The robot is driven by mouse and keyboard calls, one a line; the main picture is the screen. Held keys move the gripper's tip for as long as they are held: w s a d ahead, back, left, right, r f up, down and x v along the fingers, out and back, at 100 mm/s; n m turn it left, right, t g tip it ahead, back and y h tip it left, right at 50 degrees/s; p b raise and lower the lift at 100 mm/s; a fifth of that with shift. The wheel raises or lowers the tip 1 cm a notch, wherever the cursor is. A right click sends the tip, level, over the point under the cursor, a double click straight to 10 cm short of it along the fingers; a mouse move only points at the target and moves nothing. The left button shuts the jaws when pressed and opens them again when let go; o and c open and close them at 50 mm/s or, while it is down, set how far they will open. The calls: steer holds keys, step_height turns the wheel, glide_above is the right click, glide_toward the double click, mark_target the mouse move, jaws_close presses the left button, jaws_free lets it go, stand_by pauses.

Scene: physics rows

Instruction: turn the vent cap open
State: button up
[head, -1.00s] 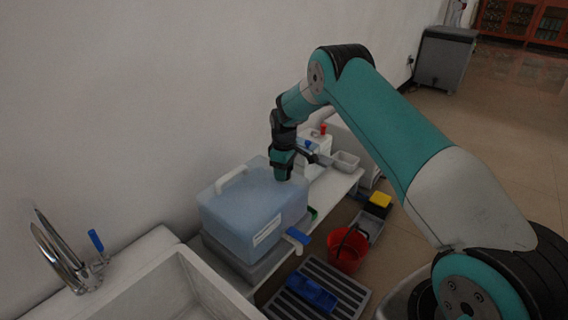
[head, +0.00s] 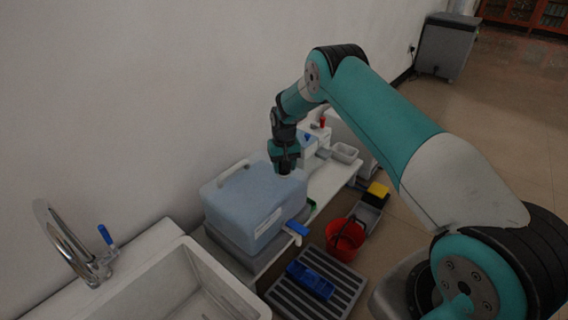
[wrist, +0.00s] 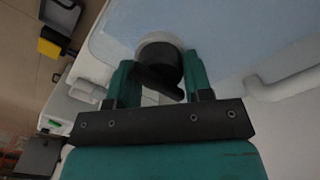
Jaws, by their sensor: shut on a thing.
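A translucent blue water container (head: 240,199) with a white handle (head: 233,173) and a label stands on the bench beside the sink. My gripper (head: 285,168) points down at the far right part of the container's top. In the wrist view the dark round vent cap (wrist: 159,62) sits on the container's top (wrist: 235,35), between the two green fingers. My gripper (wrist: 160,80) is shut on the cap. The fingers hide the cap's sides, and the head view does not show the cap clearly. A blue-handled tap (head: 298,230) is on the container's front.
The sink (head: 190,283) with a chrome faucet (head: 75,255) is at the lower left. A red bucket (head: 345,238) and a slatted grey mat (head: 320,290) with a blue item lie on the floor. A white tray (head: 345,153) and a white jug are behind my gripper. The wall is close on the left.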

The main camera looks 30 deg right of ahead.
steer(key=shift+o, duration=0.6)
steer(key=shift+m, duration=0.9)
steer(key=o, duration=0.8)
step_height(320, 180, up, 18)
steer(key=p, duration=0.4)
steer(key=shift+f, duration=0.25)
